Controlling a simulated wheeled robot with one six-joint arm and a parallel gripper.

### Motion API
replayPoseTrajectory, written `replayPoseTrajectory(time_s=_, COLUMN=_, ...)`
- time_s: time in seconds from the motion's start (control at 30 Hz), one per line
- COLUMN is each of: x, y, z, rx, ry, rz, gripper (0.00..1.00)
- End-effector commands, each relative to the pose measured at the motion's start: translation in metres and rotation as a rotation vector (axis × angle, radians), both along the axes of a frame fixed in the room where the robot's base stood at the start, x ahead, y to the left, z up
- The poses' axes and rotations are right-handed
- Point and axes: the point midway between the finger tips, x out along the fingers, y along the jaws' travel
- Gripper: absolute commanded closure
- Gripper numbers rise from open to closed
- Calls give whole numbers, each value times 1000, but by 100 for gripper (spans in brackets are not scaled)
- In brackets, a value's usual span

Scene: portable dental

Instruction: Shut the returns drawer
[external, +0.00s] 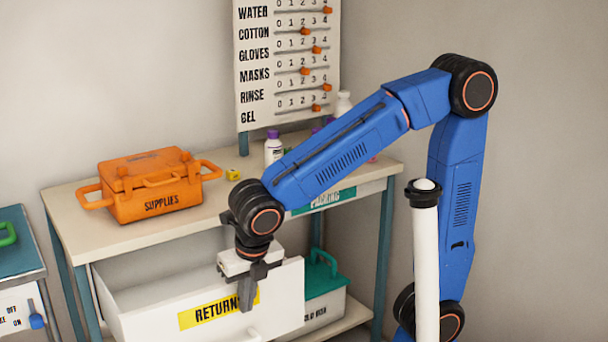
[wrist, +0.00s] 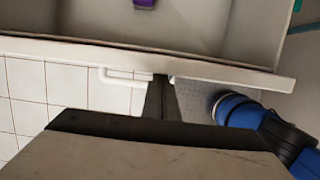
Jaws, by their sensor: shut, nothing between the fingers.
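The returns drawer (external: 285,295) is a white drawer under the table's top, pulled out, with a yellow "RETURN" label (external: 200,312) on its front. In the wrist view its front panel (wrist: 230,73) runs across the picture, with the open inside beyond it and a pale handle (wrist: 115,78) on the near face. My gripper (external: 247,303) is shut and empty, pointing down just outside the front panel and covering the label's end. In the wrist view the dark fingers (wrist: 161,88) reach the panel beside the handle; I cannot tell whether they touch.
A purple item (wrist: 144,4) lies inside the drawer. An orange supplies box (external: 155,190) and bottles (external: 273,150) stand on the tabletop (external: 75,215). A teal-lidded bin (external: 322,285) sits at the right of the drawer. A white post (external: 425,270) stands in front of my arm.

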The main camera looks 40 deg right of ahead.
Motion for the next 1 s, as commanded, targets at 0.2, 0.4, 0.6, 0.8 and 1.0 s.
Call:
replayPoseTrajectory(time_s=0.2, x=14, y=0, z=0, rx=0, ry=0, rz=-4, gripper=100)
replayPoseTrajectory(time_s=0.4, x=49, y=0, z=0, rx=0, ry=0, rz=-6, gripper=100)
replayPoseTrajectory(time_s=0.6, x=97, y=0, z=0, rx=0, ry=1, rz=-7, gripper=100)
replayPoseTrajectory(time_s=0.8, x=146, y=-1, z=0, rx=-1, ry=0, rz=-5, gripper=100)
replayPoseTrajectory(time_s=1.0, x=187, y=-1, z=0, rx=0, ry=0, rz=-4, gripper=100)
